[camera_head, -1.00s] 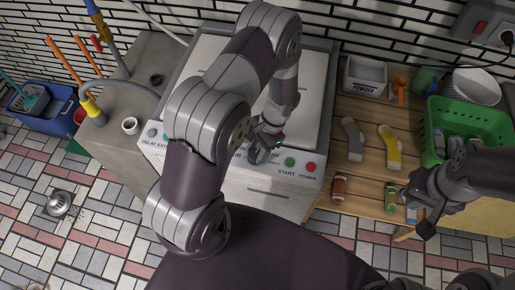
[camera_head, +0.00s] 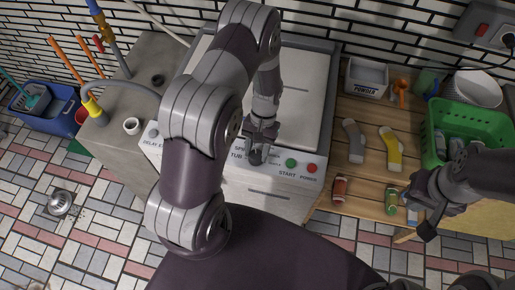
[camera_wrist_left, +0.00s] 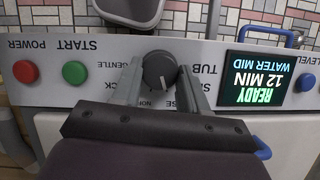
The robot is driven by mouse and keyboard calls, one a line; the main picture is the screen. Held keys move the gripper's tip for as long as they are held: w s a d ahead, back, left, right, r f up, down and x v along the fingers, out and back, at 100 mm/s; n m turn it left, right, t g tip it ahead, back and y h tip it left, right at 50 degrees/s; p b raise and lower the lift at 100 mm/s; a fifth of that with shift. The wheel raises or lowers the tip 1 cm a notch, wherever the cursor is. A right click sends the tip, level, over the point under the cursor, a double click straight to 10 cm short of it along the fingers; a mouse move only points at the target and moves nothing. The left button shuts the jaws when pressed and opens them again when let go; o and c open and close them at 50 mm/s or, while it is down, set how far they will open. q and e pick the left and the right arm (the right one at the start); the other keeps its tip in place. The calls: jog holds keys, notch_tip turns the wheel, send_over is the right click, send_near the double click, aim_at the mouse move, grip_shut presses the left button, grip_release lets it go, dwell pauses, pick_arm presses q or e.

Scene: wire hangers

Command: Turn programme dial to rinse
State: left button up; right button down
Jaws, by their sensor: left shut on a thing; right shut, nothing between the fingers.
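The programme dial (camera_wrist_left: 160,70) is a dark grey round knob on the washing machine's white panel (camera_wrist_left: 215,88). My left gripper (camera_wrist_left: 157,80) is shut on it, one finger on each side. In the head view my left gripper (camera_head: 257,150) stands over the panel and mostly hides the dial. My right gripper (camera_head: 418,212) is shut and empty at the wooden table's front edge.
A green start button (camera_wrist_left: 74,72) and a red power button (camera_wrist_left: 25,72) sit beside the dial. A lit display (camera_wrist_left: 267,78) reads "READY 12 MIN WATER MID". Socks, small bottles and a green basket (camera_head: 434,155) are on the wooden table (camera_head: 365,185).

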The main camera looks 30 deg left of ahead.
pick_arm(q)
jog(key=shift+s, duration=0.1)
dwell(0.4)
jog(key=o, duration=1.1)
jog(key=shift+c, duration=0.2)
jog(key=p+v, duration=0.1)
jog(key=v, duration=1.1)
jog(key=shift+r+p, duration=0.35)
jog(key=shift+a, duration=0.1)
